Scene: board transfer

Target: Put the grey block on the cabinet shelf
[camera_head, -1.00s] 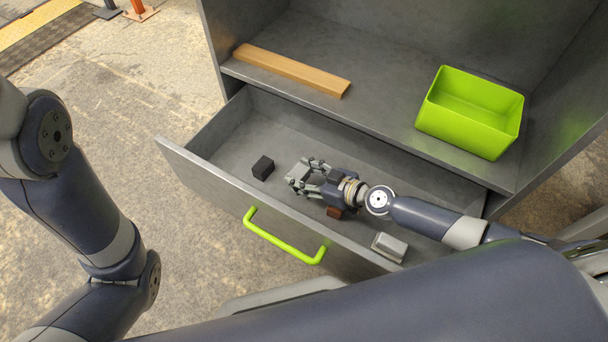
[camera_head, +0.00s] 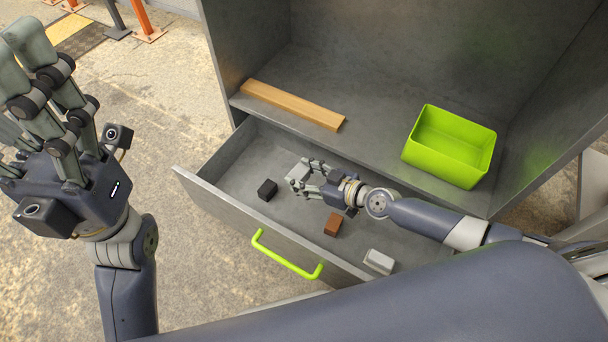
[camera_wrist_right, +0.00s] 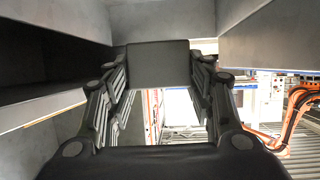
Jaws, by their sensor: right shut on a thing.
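My right gripper (camera_head: 309,178) is shut on a light grey block (camera_head: 298,173), which sits at its fingertips over the open drawer (camera_head: 215,192). In the right wrist view the block (camera_wrist_right: 158,65) is between the two fingers. The block looks raised above the drawer floor, though the exact height is hard to tell. The cabinet shelf (camera_head: 375,125) is behind and above the drawer. My left gripper (camera_head: 22,85) is at the upper left, empty, with its fingers spread, outside the cabinet.
A wooden plank (camera_head: 292,104) lies at the shelf's left front. A green bin (camera_head: 448,147) stands on its right, with bare shelf between. In the drawer lie a black block (camera_head: 267,190), a brown block (camera_head: 333,224) and a pale grey block (camera_head: 378,262). The drawer has a green handle (camera_head: 285,257).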

